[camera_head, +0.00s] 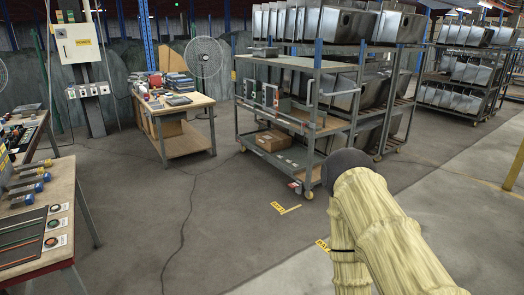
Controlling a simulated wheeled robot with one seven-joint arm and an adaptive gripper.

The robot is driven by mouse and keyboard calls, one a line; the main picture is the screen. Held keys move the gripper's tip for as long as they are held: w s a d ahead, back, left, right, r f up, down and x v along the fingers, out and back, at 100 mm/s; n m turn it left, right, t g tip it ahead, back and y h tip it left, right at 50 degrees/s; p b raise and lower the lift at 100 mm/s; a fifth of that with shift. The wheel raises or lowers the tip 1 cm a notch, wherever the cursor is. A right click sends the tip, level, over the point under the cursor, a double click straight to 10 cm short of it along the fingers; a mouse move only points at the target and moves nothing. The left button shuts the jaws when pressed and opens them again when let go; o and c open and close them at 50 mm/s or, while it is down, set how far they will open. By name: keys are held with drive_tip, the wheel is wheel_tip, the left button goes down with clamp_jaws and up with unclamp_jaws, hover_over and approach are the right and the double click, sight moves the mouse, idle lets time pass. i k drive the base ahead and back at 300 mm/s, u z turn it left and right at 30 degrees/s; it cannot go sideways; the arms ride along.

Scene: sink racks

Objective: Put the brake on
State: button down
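A grey shelf cart (268,157) stands on casters in the middle of the view, with a bent tube handle (335,93) on its right end. Its near caster (307,194) has a small red part (295,186) beside it, which may be a brake pedal. It is too small to tell whether the brake is on or off. My gripper is out of view.
A cardboard box (272,140) lies on the cart's bottom shelf. Tall racks of steel sinks (335,22) stand behind it. A wooden workbench (190,102) stands left of it, and another table (62,190) at the left edge. The floor (215,225) before the cart is clear.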

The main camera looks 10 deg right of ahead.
sight(293, 185)
drive_tip(key=z, duration=0.5)
drive_tip(key=i, duration=1.8)
drive_tip(key=z, duration=0.25)
drive_tip(key=i, duration=2.05)
drive_tip(key=u, duration=0.8)
drive_tip(key=i, duration=0.7)
drive_tip(key=u, duration=0.2)
